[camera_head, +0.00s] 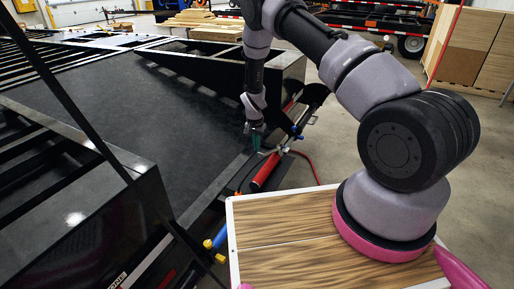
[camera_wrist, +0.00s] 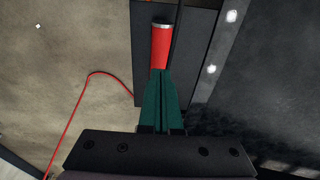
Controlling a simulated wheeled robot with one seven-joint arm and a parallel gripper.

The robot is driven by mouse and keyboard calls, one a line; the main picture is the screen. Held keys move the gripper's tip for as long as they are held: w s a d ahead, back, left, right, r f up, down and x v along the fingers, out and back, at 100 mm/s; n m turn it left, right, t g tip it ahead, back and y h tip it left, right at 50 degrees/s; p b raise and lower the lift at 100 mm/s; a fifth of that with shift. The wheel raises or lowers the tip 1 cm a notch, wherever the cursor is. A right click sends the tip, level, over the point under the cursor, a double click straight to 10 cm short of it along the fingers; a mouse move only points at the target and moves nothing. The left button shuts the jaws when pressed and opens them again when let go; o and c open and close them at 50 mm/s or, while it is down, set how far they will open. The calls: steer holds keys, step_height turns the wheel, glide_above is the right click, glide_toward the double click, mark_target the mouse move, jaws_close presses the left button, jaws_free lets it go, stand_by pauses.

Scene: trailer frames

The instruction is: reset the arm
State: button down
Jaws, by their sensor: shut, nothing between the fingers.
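My gripper (camera_head: 257,139) hangs down from my arm near the middle of the head view, over the edge of the black trailer frame. In the wrist view its green fingers (camera_wrist: 160,103) are together and shut with nothing between them. A red cylinder (camera_wrist: 160,48) with a silver end shows just beyond the fingertips in the wrist view. In the head view the red cylinder (camera_head: 266,171) lies below my gripper, beside the frame edge. I cannot tell whether the fingertips touch it.
The black trailer frame (camera_head: 170,120) fills the left and middle. A red hose (camera_head: 307,163) runs down towards the floor. A blue fitting (camera_head: 215,238) is at the frame's near edge. Stacked boards (camera_head: 205,24) and brown boxes (camera_head: 472,45) stand at the back. Floor at right is open.

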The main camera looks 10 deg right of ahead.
stand_by(0.4)
step_height(320, 180, up, 23)
steer(key=d+t+y, duration=0.1)
steer(key=d, duration=0.1)
steer(key=s+d+r+t+y, duration=0.1)
steer(key=s+d+r, duration=0.15)
steer(key=r, duration=0.65)
steer(key=s+d+r+t, duration=0.1)
steer(key=s+r, duration=0.3)
steer(key=r, duration=0.4)
steer(key=s+d+r+n+t, duration=0.15)
steer(key=s+d+r, duration=0.25)
steer(key=s+r, duration=1)
steer(key=s+r+n+t, duration=0.1)
steer(key=s, duration=1.3)
steer(key=shift+s+d+r+y, duration=0.2)
steer(key=shift+d+y, duration=0.2)
steer(key=shift+d, duration=0.05)
steer(key=shift+n+t, duration=0.25)
